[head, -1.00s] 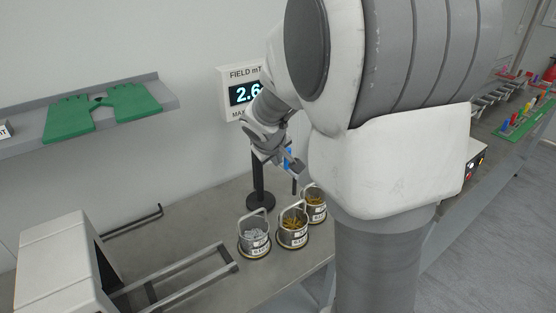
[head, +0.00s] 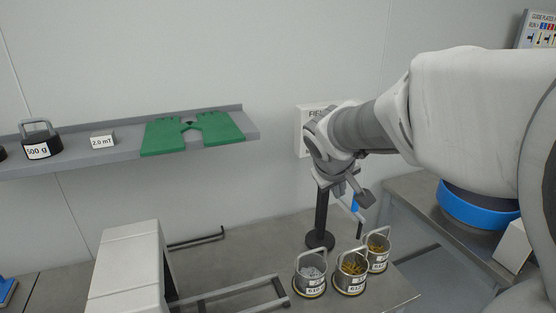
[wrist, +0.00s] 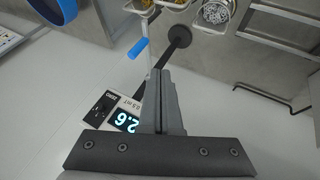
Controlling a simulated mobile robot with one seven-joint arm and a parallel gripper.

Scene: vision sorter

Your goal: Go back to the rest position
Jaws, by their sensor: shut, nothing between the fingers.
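My gripper (head: 355,190) is in the head view, in front of the wall display and above the bench, close to the dark stand. In the wrist view its fingers (wrist: 160,78) are together with nothing between them. The dark stand (head: 320,215) stands upright on the bench. A blue-handled piece (head: 355,204) is close by the gripper; it also shows in the wrist view (wrist: 138,48), apart from the fingers. The field display (wrist: 124,121) reads 2.6 in the wrist view; my arm mostly hides it in the head view.
Several pails stand at the bench's front, one with silvery pieces (head: 309,289) and two with golden ones (head: 350,286). A white housing (head: 125,265) with rails is left. The wall shelf (head: 100,158) holds green plates (head: 215,128) and a 500 g weight (head: 38,146). A blue ring-shaped part (head: 475,206) is right.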

